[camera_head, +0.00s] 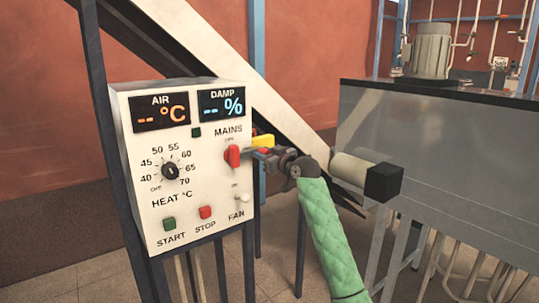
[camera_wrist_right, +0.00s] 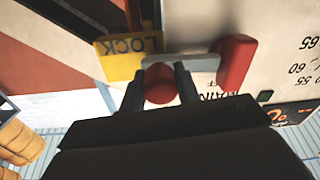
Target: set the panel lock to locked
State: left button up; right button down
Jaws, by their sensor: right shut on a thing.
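The white control panel (camera_head: 190,225) stands at the left in the head view. A yellow tag (camera_head: 263,141) sticks out at its right edge; in the wrist view the tag (camera_wrist_right: 122,57) reads LOCK. A grey lever (camera_wrist_right: 190,64) lies across beside the tag, with a round red knob (camera_wrist_right: 159,84) at it. My right gripper (camera_wrist_right: 159,88) is shut on the red knob, one finger on each side; it also shows in the head view (camera_head: 274,158), partly covering the lever. The red mains switch (camera_head: 232,156) is just left of it. My left gripper is out of view.
The panel also has a heat dial (camera_head: 170,171), a green start button (camera_head: 169,223), a red stop button (camera_head: 205,212) and a fan switch (camera_head: 242,198). Both displays show dashes. A grey metal machine (camera_head: 440,145) stands at the right.

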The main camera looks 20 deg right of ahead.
jog(key=c, duration=1.1)
grip_release()
jog(key=shift+s+a, duration=0.1)
jog(key=shift+a, duration=0.05)
jog(key=shift+o, duration=0.4)
jog(key=shift+a, duration=0.1)
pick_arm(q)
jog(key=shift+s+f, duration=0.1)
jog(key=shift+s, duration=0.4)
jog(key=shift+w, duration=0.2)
pick_arm(e)
jog(key=shift+s, duration=0.15)
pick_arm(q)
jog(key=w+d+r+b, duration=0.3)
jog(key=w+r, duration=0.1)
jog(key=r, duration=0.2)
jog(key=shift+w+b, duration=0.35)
pick_arm(e)
jog(key=v, duration=0.7)
jog(key=shift+s+d, duration=0.25)
